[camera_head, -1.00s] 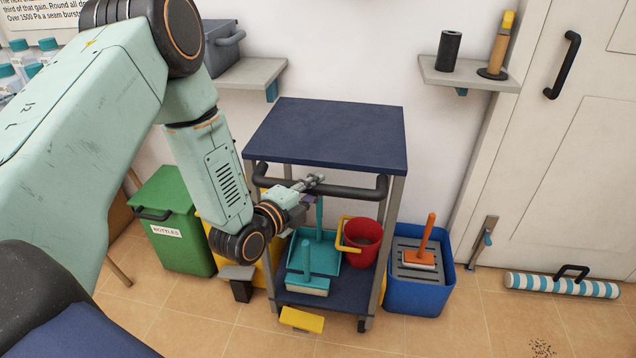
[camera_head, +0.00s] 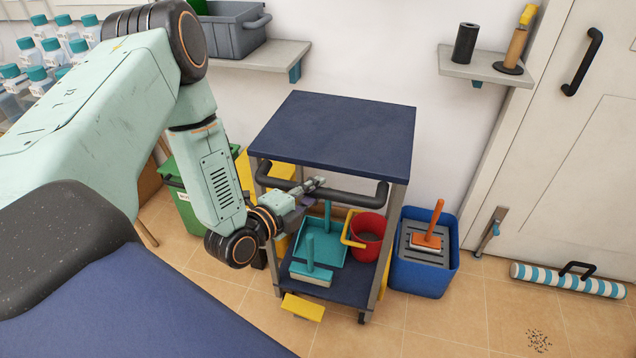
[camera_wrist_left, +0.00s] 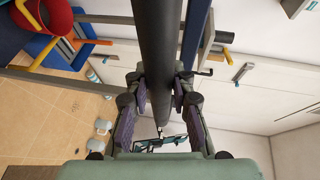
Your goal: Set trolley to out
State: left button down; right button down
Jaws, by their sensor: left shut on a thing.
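The trolley has a dark blue top (camera_head: 335,132) and grey legs, and it stands against the white wall. Its black push handle (camera_head: 345,197) runs across the front below the top. My left gripper (camera_head: 312,188) is shut on this handle near its middle. In the left wrist view the handle (camera_wrist_left: 157,50) passes between the two fingers of my left gripper (camera_wrist_left: 158,95). The trolley's lower shelf carries a teal dustpan (camera_head: 322,245), a teal brush and a red bucket (camera_head: 367,232). A yellow pedal (camera_head: 302,307) sticks out at its front foot. My right gripper is out of view.
A blue bin (camera_head: 425,270) with an orange-handled brush stands close right of the trolley. A green bin (camera_head: 190,205) and a yellow thing are on its left. A striped roll (camera_head: 568,281) lies by the door.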

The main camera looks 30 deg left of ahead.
pick_arm(q)
jog(key=s+d+b, duration=0.1)
jog(key=s+d, duration=0.1)
jog(key=s, duration=0.7)
jog(key=s+d+b, duration=0.1)
jog(key=s+d, duration=0.2)
jog(key=s, duration=0.5)
jog(key=shift+s+f+b, duration=0.25)
jog(key=shift+s+b, duration=0.1)
jog(key=c, duration=1.6)
grip_release()
jog(key=o, duration=0.4)
jog(key=shift+s+r, duration=0.2)
jog(key=shift+o, duration=0.4)
jog(key=shift+w, duration=0.2)
